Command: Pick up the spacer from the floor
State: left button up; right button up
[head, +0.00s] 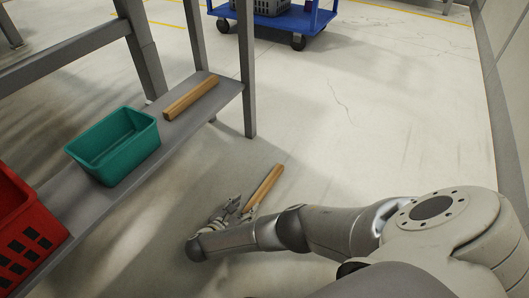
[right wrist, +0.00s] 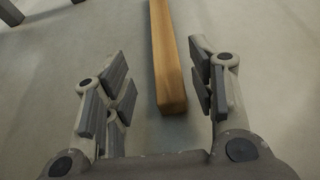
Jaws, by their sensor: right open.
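The spacer on the floor is a light brown wooden bar (head: 264,187), lying at a slant on the concrete right of the shelf. My right gripper (head: 236,212) is low at the near end of this bar. In the right wrist view the bar (right wrist: 168,62) runs from the top edge down between the open fingers of the gripper (right wrist: 160,90), closer to the right finger. No finger appears to close on it. A similar wooden bar (head: 191,96) lies on the low shelf. My left gripper is not in view.
A grey low shelf (head: 228,91) with upright legs stands at the left. It carries a teal bin (head: 115,144) and a red crate (head: 22,232). A blue cart (head: 318,20) stands at the back. The floor right of the bar is clear up to the wall.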

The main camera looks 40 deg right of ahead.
aim_at(254, 200)
jog(key=b+x, duration=0.2)
jog(key=x, duration=0.1)
jog(key=b+x, duration=0.2)
jog(key=shift+s+f, duration=0.15)
jog(key=shift+s, duration=0.15)
jog(key=shift+w+d, duration=0.1)
jog(key=shift+d, duration=0.15)
jog(key=shift+c, duration=0.4)
jog(key=c, duration=1.1)
jog(key=shift+o, duration=0.2)
